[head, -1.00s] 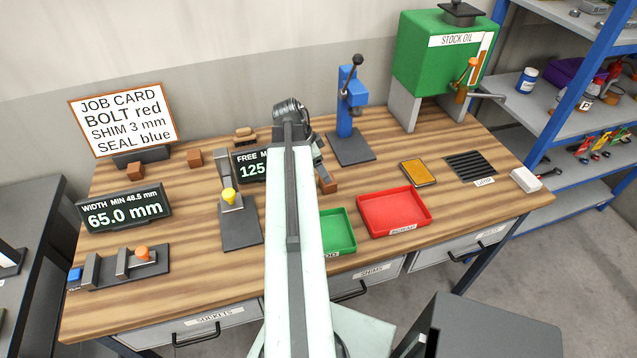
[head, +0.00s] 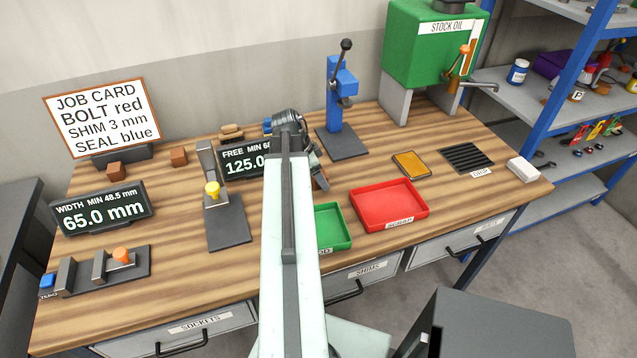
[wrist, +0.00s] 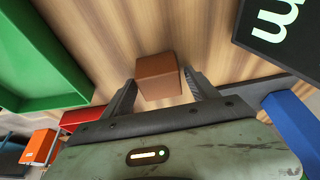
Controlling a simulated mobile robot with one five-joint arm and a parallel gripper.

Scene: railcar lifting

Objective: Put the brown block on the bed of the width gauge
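A brown block (wrist: 160,78) lies between the fingertips of my gripper (wrist: 160,84) in the wrist view. The fingers stand on either side of it and look apart from its sides; contact is hard to judge. The width gauge (head: 130,272) is at the front left of the bench, with a dark bed, grey upright jaws and an orange knob. Its display (head: 103,209) behind it reads 65.0 mm.
Other brown blocks (head: 115,171) (head: 179,156) lie at the back left. A gauge with a yellow knob (head: 229,233) stands left of my arm, before the FREE display (head: 243,162). A green tray (head: 332,242) and red tray (head: 420,213) are right. A blue press (head: 337,100) stands behind.

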